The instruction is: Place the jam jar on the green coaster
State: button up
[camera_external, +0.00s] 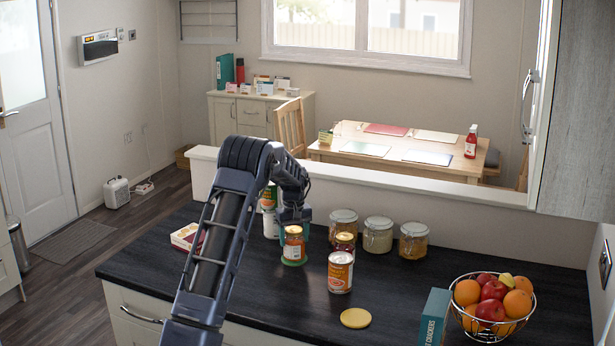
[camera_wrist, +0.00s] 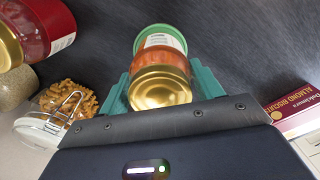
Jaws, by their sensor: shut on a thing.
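The jam jar (camera_external: 293,247), with orange-red contents, a pale label and a gold lid, stands upright between the fingers of my gripper (camera_external: 294,222). In the wrist view my gripper (camera_wrist: 160,92) has its teal fingers on both sides of the jar (camera_wrist: 162,62), shut on it. The green coaster (camera_wrist: 160,29) shows as a green rim around the jar's base; a thin green edge (camera_external: 293,263) also shows under it in the external view. The jar is over the coaster, which it mostly hides. I cannot tell whether its base touches it.
A tin can (camera_external: 340,273) and another gold-lidded jar (camera_external: 345,246) stand close on the right, with several clip-top glass jars (camera_external: 378,236) behind. A biscuit box (camera_external: 185,237) lies left. A yellow coaster (camera_external: 355,318), cracker box (camera_external: 434,320) and fruit bowl (camera_external: 490,308) are nearer the front.

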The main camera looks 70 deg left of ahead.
jog(key=shift+f, duration=0.1)
jog(key=o, duration=1.4)
notch_tip(320, 180, up, 12)
jog(key=shift+r, duration=0.1)
